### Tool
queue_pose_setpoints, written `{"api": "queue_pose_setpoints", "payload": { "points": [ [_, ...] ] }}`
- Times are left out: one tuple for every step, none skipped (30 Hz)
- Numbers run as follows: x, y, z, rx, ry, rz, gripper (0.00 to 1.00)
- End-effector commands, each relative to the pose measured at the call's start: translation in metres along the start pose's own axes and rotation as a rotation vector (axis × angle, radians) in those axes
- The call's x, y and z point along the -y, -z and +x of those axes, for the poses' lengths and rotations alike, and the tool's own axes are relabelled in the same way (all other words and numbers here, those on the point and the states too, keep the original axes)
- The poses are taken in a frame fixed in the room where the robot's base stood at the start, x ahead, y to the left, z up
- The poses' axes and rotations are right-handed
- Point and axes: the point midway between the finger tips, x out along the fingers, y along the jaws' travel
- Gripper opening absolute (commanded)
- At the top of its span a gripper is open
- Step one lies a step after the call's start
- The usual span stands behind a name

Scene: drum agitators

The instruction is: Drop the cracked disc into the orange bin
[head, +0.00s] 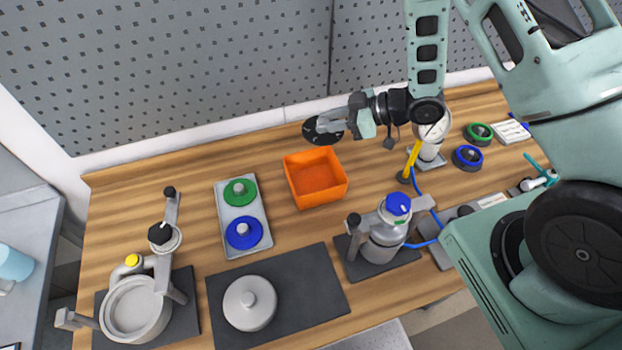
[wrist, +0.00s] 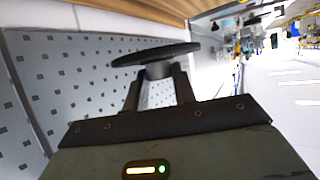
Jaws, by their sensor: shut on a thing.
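The cracked disc is a dark round plate (head: 322,130); in the wrist view it is a flat black disc (wrist: 155,54) with a grey hub. No crack can be made out. My gripper (head: 334,124) is shut on the hub, and its two fingers also show in the wrist view (wrist: 158,82). The disc is held up, appearing just behind the orange bin's back edge in the head view. The orange bin (head: 316,200) is an open square box on the wooden table, and looks empty.
A grey tray with a green disc (head: 240,192) and a blue disc (head: 244,232) stands left of the bin. A bottle-like vessel with a blue cap (head: 386,232) stands front right. A yellow-handled tool (head: 412,158) stands right. A perforated wall (head: 180,70) rises behind.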

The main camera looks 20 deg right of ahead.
Motion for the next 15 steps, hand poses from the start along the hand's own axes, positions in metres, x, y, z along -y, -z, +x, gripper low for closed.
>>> {"api": "queue_pose_setpoints", "payload": {
  "points": [
    [0.0, -0.006, 0.003, -0.001, 0.0, -0.001, 0.0],
    [0.0, -0.009, 0.005, -0.001, 0.0, -0.001, 0.0],
    [0.0, -0.013, 0.007, -0.001, 0.001, -0.001, 0.0],
    [0.0, -0.015, 0.008, -0.001, 0.001, -0.001, 0.0],
    [0.0, -0.017, 0.009, -0.001, 0.0, -0.001, 0.0],
    [0.0, -0.02, 0.01, -0.001, 0.0, -0.001, 0.0],
    [0.0, -0.025, 0.013, -0.001, 0.0, -0.001, 0.0],
    [0.0, -0.029, 0.014, -0.001, 0.0, -0.001, 0.0],
    [0.0, -0.033, 0.016, -0.001, 0.0, -0.001, 0.0],
    [0.0, -0.036, 0.018, -0.001, 0.0, -0.001, 0.0],
    [0.0, -0.041, 0.02, -0.001, 0.0, -0.001, 0.0],
    [0.0, -0.045, 0.022, -0.001, 0.0, -0.001, 0.0],
    [0.0, -0.049, 0.024, -0.001, 0.0, -0.001, 0.0],
    [0.0, -0.054, 0.027, -0.001, 0.001, -0.001, 0.0],
    [0.0, -0.059, 0.029, -0.001, 0.0, -0.001, 0.0]
  ]
}}
